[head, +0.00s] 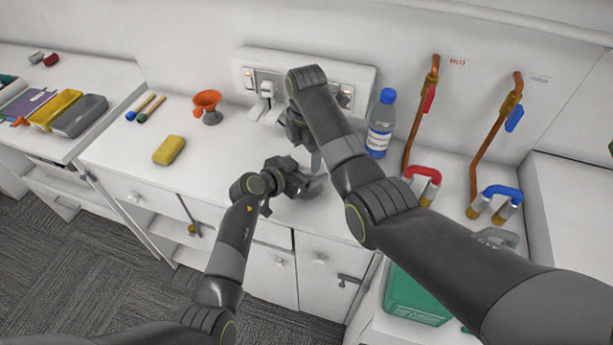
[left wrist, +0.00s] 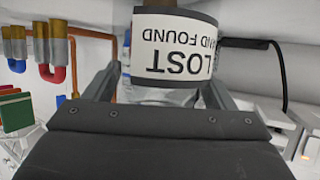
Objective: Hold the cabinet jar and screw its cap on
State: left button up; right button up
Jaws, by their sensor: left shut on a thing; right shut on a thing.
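The jar (left wrist: 172,45) shows in the left wrist view with a "LOST AND FOUND" label, which reads upside down there. Clear glass shows at the label's edge, between the fingers of my left gripper (left wrist: 160,88). In the head view my left gripper (head: 304,184) is low over the counter, shut on the jar, which is mostly hidden by my arms. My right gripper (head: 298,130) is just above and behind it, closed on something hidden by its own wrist. I cannot make out the cap or whether it touches the jar.
A blue-capped bottle (head: 380,126) stands close right of my right arm. Copper pipes with a red bend (head: 424,172) and a blue bend (head: 502,192) are further right. A socket panel (head: 262,75) is behind.

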jog(key=shift+m, duration=1.2)
jog(key=o, duration=1.1)
jog(key=shift+r, duration=0.1)
jog(key=shift+r, duration=2.15)
jog(key=shift+c, duration=0.4)
notch_tip(320, 180, up, 4)
jog(key=n, duration=0.6)
jog(key=shift+f+n, duration=0.25)
jog(key=shift+n, duration=0.05)
